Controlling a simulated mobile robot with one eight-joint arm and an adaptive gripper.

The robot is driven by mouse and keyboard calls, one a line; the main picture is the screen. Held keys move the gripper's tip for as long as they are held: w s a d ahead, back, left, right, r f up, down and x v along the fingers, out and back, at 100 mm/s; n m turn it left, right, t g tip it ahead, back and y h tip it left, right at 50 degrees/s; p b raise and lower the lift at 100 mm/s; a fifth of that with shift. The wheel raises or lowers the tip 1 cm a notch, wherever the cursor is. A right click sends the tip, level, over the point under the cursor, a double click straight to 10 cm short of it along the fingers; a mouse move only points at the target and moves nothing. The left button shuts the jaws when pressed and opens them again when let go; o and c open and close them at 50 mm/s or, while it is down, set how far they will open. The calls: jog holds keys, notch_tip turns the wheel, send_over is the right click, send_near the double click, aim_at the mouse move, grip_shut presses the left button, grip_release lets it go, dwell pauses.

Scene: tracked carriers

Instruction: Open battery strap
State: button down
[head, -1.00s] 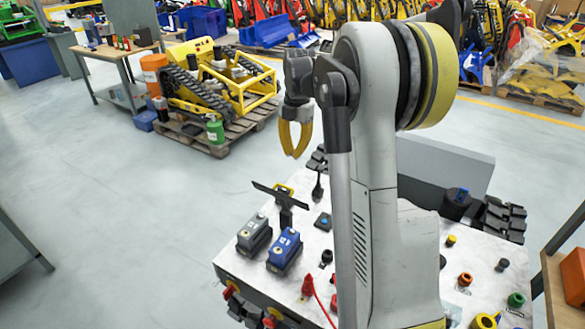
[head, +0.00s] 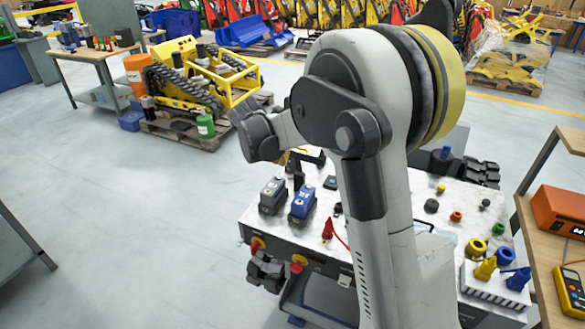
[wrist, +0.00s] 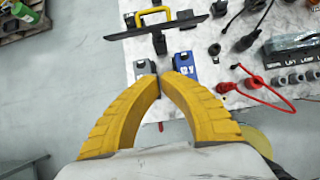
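The battery strap (wrist: 165,30) is a black bar with a yellow handle. In the wrist view it lies across the far side of the two batteries, and its bar looks unbroken. In the head view only part of the strap (head: 311,157) shows beside my wrist. A grey battery (head: 272,195) and a blue battery (head: 302,203) stand side by side; they also show in the wrist view as the grey battery (wrist: 144,68) and blue battery (wrist: 184,65). My gripper (wrist: 160,77) has yellow fingers with tips close together and nothing between them. It is apart from the strap, over the batteries' near side.
The white bench (head: 400,222) holds a red plug and cable (head: 328,229), knobs, and coloured caps at right. A wooden side table (head: 550,250) carries an orange device and a yellow meter. A yellow tracked machine (head: 195,85) sits on a pallet. Open floor lies left.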

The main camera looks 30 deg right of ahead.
aim_at(296, 156)
jog(key=w+d+f+b, duration=0.4)
jog(key=w+d+f, duration=0.1)
jog(key=d+f, duration=0.1)
jog(key=shift+w+d+f, duration=0.25)
jog(key=shift+w+d, duration=0.15)
jog(key=shift+d, duration=0.25)
jog(key=w+d+p, duration=0.1)
jog(key=w+d+r+y+p, duration=0.1)
jog(key=p, duration=0.1)
jog(key=shift+d+r+g, duration=0.25)
jog(key=shift+r+g, duration=0.05)
jog(key=shift+g, duration=0.1)
jog(key=shift+w+d+f, duration=0.1)
